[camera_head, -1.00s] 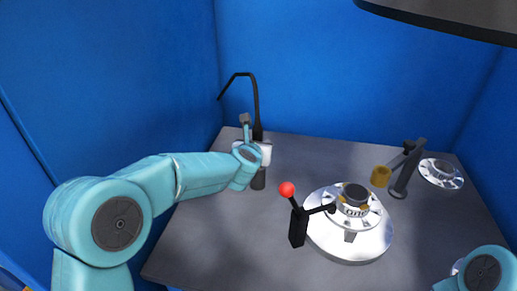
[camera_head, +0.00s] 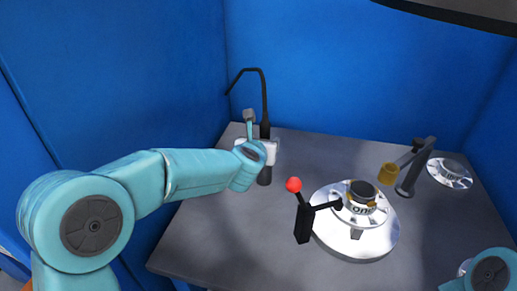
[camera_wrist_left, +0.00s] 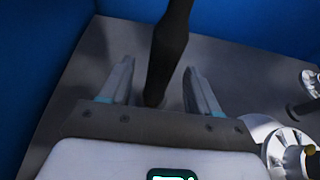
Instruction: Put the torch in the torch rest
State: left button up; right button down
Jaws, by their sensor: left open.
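The torch (camera_head: 264,98) is black with a bent, hooked neck. It stands upright near the back left of the table. Its dark handle also shows in the left wrist view (camera_wrist_left: 168,50), between my left fingers. My left gripper (camera_head: 265,150) is open around the handle, with one finger on each side (camera_wrist_left: 158,82). I cannot tell whether the fingers touch it. A dark post with a brass cup (camera_head: 388,174) stands at the back right and may be the torch rest. My right gripper is out of the head view; only part of that arm shows at bottom right.
A shiny flanged shell (camera_head: 357,236) sits on the grey table (camera_head: 225,235) at centre right. A black clamp with a red ball (camera_head: 294,185) stands at its left. Another shiny flanged part (camera_head: 449,173) lies at the far right. Blue walls (camera_head: 340,70) close the back and sides.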

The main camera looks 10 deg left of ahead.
pick_arm(q)
jog(key=v, duration=0.8)
jog(key=shift+s, duration=0.2)
